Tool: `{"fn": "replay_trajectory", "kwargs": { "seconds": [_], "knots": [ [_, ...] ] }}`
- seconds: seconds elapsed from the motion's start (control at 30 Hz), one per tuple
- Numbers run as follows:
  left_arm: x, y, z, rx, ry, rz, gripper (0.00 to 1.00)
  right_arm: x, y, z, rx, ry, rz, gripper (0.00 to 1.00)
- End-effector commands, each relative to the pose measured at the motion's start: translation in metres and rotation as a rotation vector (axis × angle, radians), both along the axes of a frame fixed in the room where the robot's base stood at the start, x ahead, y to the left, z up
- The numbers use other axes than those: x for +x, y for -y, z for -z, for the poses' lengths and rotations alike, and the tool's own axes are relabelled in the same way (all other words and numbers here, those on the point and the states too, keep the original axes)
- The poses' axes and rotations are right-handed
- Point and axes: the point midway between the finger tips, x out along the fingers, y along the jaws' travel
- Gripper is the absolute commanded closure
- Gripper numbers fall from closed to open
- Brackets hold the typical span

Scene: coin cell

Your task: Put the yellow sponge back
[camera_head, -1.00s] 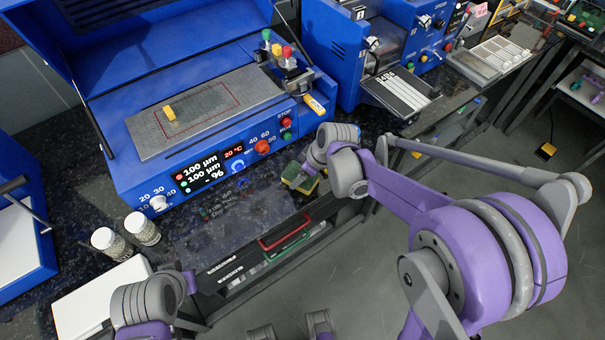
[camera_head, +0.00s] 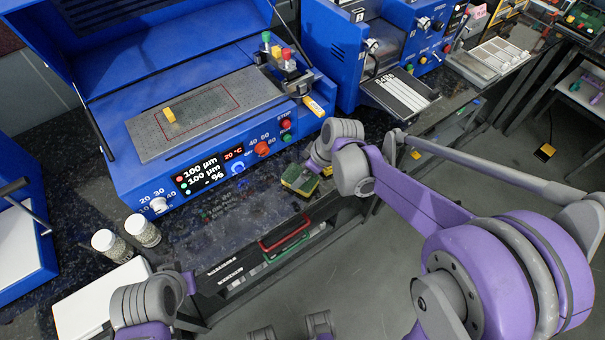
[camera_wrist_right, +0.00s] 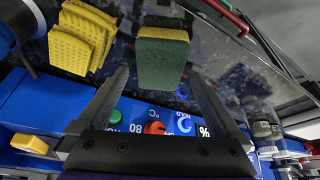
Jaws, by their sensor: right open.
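A sponge with a yellow side and a green side (camera_head: 299,180) is at the front edge of the dark bench, before the blue coating machine. In the right wrist view the sponge (camera_wrist_right: 162,62) is straight ahead, its green face towards the camera. My right gripper (camera_wrist_right: 158,73) is open, with one finger on each side of the sponge in that view; I cannot tell whether the tips reach around it. In the head view my right wrist hides the fingers. More yellow, textured sponge-like pieces (camera_wrist_right: 82,38) are at the upper left of the wrist view. My left gripper is not seen.
The blue coating machine (camera_head: 225,170), its lid raised, stands close behind the sponge. Another blue machine (camera_head: 335,50) is to its right. Two small jars (camera_head: 143,230) and a white board (camera_head: 100,300) are at the left. Open drawers (camera_head: 285,235) lie below the bench edge.

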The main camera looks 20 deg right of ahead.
Motion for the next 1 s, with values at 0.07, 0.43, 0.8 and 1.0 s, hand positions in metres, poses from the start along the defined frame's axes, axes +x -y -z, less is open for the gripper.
{"fn": "replay_trajectory", "kwargs": {
  "seconds": [0.07,0.43,0.8,1.0],
  "knots": [
    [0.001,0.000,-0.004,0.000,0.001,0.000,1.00,-0.006,0.005,-0.019,0.000,0.000,0.001,0.00],
    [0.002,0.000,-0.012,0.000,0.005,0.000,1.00,-0.024,0.022,-0.078,0.000,0.001,0.001,0.00],
    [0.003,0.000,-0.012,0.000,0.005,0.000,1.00,-0.105,0.023,-0.081,-0.019,-0.009,0.292,0.00],
    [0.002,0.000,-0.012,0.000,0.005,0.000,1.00,-0.172,0.030,-0.061,-0.005,0.025,0.576,0.00]
  ]
}}
